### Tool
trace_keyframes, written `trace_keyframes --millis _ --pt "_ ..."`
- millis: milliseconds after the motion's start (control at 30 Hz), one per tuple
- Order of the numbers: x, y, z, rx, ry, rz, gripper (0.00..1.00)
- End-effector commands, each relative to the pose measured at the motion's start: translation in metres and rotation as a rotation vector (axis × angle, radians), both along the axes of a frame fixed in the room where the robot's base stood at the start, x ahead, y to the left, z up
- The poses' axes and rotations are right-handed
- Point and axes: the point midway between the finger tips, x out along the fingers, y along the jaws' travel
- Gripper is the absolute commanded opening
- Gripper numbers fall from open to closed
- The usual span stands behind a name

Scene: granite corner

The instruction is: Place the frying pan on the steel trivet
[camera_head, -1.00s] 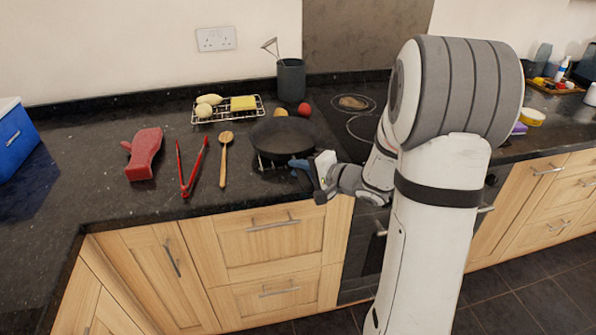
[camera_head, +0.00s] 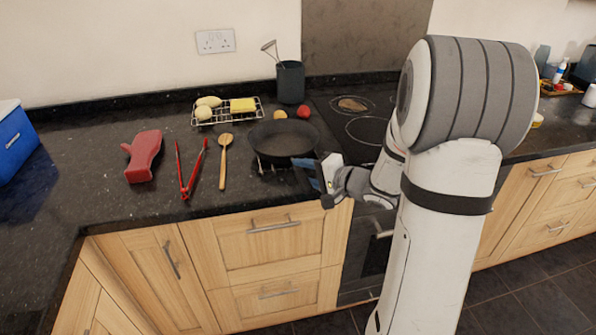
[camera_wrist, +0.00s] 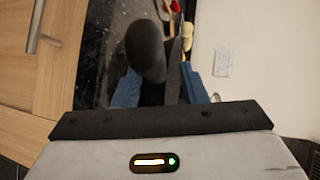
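The black frying pan (camera_head: 283,140) rests over the steel trivet (camera_head: 262,167) near the counter's front edge. Only a few thin bars of the trivet show below the pan's front left rim; the rest is hidden. My gripper (camera_head: 309,173) is at the pan's front right, on its handle side. In the wrist view the pan (camera_wrist: 145,47) lies beyond the fingers, and its dark handle extends back between them. The blue fingertips (camera_wrist: 160,90) stand well apart, with gaps beside the handle, so my gripper looks open around it.
A wire rack (camera_head: 228,112) holds a yellow sponge and fruit behind. A grey utensil pot (camera_head: 290,82) and red ball (camera_head: 304,111) stand behind the pan. The hob (camera_head: 345,105) is right.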

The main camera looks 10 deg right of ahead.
Motion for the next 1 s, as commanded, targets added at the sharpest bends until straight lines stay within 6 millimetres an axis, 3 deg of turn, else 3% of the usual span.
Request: trace_keyframes --millis 400,667,767,900,1000 --pt "-0.063 -0.051 0.023 0.000 0.000 -0.004 0.39" --pt "-0.072 -0.060 0.028 -0.045 -0.016 -0.017 0.39" --pt "-0.060 -0.066 0.031 -0.185 -0.059 -0.073 0.39" --pt "-0.043 -0.081 0.041 -0.520 -0.108 -0.198 0.39" --pt "-0.044 -0.093 0.049 -0.765 -0.086 -0.268 0.39"
